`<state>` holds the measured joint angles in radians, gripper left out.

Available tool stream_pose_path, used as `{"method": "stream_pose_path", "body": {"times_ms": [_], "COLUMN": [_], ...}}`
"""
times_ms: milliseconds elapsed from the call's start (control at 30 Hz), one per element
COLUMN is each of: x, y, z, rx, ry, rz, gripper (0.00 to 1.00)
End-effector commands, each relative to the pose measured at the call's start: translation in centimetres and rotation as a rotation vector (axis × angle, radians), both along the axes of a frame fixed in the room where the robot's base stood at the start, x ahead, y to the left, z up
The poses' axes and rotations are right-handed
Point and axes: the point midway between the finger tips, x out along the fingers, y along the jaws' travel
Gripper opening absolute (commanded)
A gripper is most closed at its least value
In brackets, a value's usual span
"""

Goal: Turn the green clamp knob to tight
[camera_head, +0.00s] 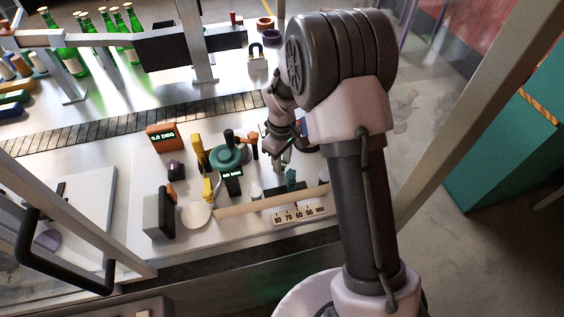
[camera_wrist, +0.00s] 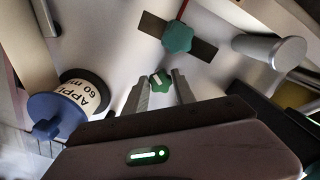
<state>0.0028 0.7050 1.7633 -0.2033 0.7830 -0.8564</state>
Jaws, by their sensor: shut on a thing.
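In the wrist view a small green knob (camera_wrist: 161,80) with a pale mark on it sits between the two fingertips. My gripper (camera_wrist: 161,84) is shut on this knob. A larger green lobed knob (camera_wrist: 178,37) sits on a dark bar (camera_wrist: 205,48) just beyond the fingertips, apart from them. In the head view my gripper (camera_head: 283,160) points down over the right side of the work plate. A small green piece (camera_head: 291,178) stands on a black block close below it; I cannot tell which of the two knobs this is.
In the wrist view a blue-ended labelled roll (camera_wrist: 85,100) lies left of the fingers and a grey cylinder (camera_wrist: 270,48) lies right. In the head view a teal round part (camera_head: 229,156), yellow lever (camera_head: 197,150) and number scale (camera_head: 300,213) stand nearby. Green bottles (camera_head: 70,55) stand at back left.

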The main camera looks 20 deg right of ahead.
Motion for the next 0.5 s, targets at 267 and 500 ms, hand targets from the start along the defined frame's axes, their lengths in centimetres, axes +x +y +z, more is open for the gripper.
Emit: {"method": "stream_pose_path", "body": {"times_ms": [267, 500], "x": [0.02, 0.01], "y": [0.1, 0.21], "z": [-0.08, -0.06], "rx": [-0.001, -0.001], "ry": [-0.003, -0.003], "rz": [-0.258, -0.485], "gripper": [0.0, 0.0]}}
